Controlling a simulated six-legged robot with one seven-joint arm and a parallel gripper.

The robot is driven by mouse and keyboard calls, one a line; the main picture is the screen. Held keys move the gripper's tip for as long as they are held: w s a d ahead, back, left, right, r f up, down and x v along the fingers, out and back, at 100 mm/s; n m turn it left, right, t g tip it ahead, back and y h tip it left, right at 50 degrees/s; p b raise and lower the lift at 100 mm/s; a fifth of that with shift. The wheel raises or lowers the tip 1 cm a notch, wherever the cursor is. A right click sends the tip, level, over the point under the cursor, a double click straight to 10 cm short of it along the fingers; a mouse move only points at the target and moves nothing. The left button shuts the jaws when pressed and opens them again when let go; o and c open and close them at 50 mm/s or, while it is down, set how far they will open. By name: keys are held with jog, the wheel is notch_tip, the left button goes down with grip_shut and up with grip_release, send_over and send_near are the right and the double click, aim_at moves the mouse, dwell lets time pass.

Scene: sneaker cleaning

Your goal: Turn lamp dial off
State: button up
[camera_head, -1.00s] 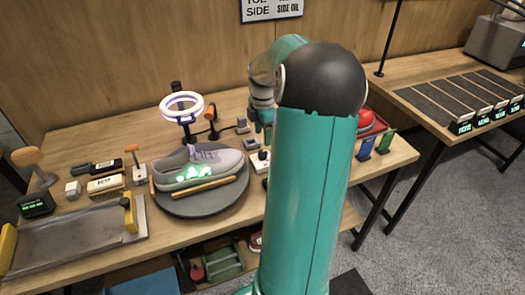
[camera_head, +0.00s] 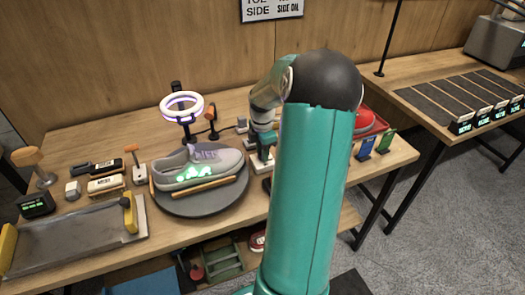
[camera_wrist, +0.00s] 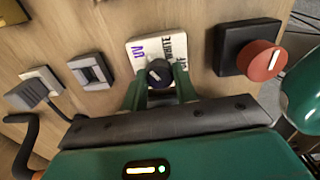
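The lamp dial (camera_wrist: 159,73) is a small dark round knob with a pale mark, on a white plate (camera_wrist: 141,46) lettered "UV" and "WHITE"; a third label is partly hidden. My gripper (camera_wrist: 160,88) has one finger on each side of the dial, close to it. Firm contact is not visible. In the head view my gripper (camera_head: 262,158) is down at the plate, right of the sneaker, and my arm hides part of it. The ring lamp (camera_head: 182,101) glows violet-white. The grey sneaker (camera_head: 198,167) shows bright green glowing patches.
The sneaker sits on a round dark turntable (camera_head: 205,203). In the wrist view a red knob on a black box (camera_wrist: 248,50) stands right of the dial. Blue and green cards (camera_head: 375,146) stand at right.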

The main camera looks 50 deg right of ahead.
jog(key=shift+c, duration=0.5)
jog(key=m, duration=0.5)
jog(key=shift+m, duration=0.3)
jog(key=m, duration=1.2)
jog(key=shift+m, duration=0.3)
jog(key=m, duration=0.5)
jog(key=shift+m, duration=0.3)
jog(key=o, duration=1)
